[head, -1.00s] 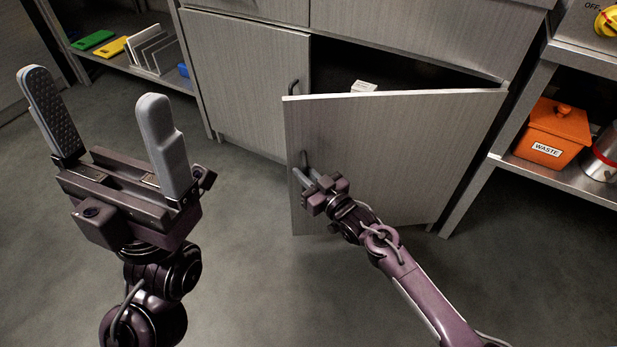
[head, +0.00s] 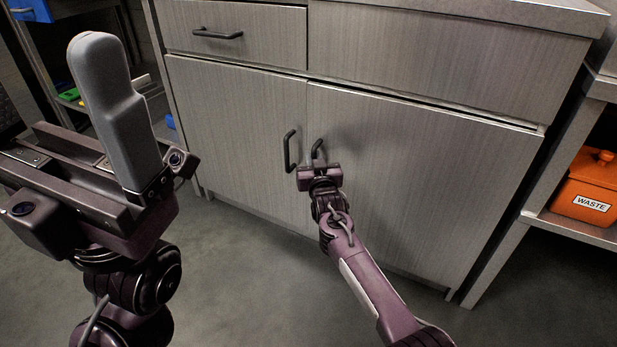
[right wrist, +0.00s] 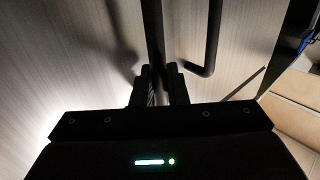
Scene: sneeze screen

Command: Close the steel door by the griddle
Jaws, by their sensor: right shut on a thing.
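The steel door (head: 420,180) is the right-hand door of the cabinet. It sits flush, or nearly so, beside the left door (head: 235,130), with no inside showing. My right gripper (head: 318,165) is shut on the door's dark bar handle (head: 318,148). In the right wrist view the handle (right wrist: 153,40) runs up between the fingers (right wrist: 160,85). The left door's handle (head: 289,150) is just left of it and apart from it. No griddle shows.
A drawer (head: 235,38) with a bar handle is above the left door. An orange waste bin (head: 590,190) stands on the shelf at the right. A shelf rack with green and blue items is at the far left. The floor (head: 240,260) in front is clear.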

